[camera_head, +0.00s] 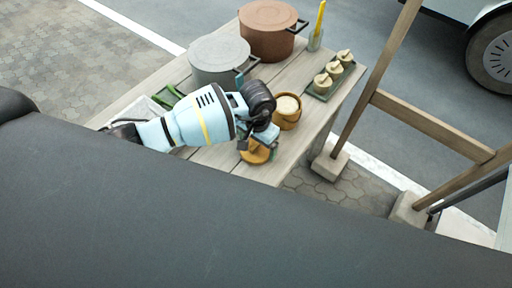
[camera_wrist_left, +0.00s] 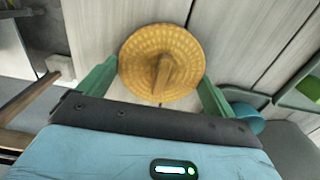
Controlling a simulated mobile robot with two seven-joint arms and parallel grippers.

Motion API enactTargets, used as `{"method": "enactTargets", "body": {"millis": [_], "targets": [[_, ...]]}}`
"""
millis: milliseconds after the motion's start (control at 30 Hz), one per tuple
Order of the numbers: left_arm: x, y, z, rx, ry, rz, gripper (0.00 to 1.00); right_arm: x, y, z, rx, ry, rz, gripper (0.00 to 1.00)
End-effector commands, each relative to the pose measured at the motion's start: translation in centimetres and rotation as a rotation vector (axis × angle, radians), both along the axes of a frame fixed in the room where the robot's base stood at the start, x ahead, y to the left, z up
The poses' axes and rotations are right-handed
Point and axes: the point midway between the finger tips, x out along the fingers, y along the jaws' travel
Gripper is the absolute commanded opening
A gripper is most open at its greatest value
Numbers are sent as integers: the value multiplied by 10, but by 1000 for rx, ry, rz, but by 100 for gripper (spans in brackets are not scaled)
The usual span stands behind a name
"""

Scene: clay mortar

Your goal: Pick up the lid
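The lid (camera_head: 254,154) is a round, yellow-brown woven disc with a raised bar handle, lying on the wooden table near its front edge. It fills the upper middle of the left wrist view (camera_wrist_left: 137,58). My left gripper (camera_head: 263,138) is over the lid and partly covers it in the head view. In the left wrist view its two green fingers (camera_wrist_left: 158,72) are spread wide, one on each side of the lid, with nothing gripped. Whether the fingers touch the lid's rim, I cannot tell. An open brown pot (camera_head: 286,113) with pale contents stands just behind the gripper. My right gripper is not in view.
A grey pot (camera_head: 219,57) and a brown lidded pot (camera_head: 268,30) stand farther back on the table (camera_head: 292,71). A green tray (camera_head: 322,95) holds small lidded jars on the right. A wooden frame (camera_head: 376,85) stands beyond the table's right edge.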

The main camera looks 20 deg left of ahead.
Motion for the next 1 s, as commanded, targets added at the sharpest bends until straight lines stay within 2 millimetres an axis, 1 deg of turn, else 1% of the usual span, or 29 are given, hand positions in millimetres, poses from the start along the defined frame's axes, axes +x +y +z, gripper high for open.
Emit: {"method": "enactTargets", "body": {"millis": [33,100,167,567,767,867,1000], "targets": [[0,0,0,0,0,0,84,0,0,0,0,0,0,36],[0,0,0,0,0,0,75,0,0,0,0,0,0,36],[0,0,0,0,0,0,68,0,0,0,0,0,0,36],[1,1,4,1,-1,0,68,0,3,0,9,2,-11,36],[1,1,20,1,-4,-1,68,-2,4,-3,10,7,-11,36],[1,1,35,1,-5,-1,68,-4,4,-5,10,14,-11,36],[-11,-28,36,-1,3,-7,68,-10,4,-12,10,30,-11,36]]}}
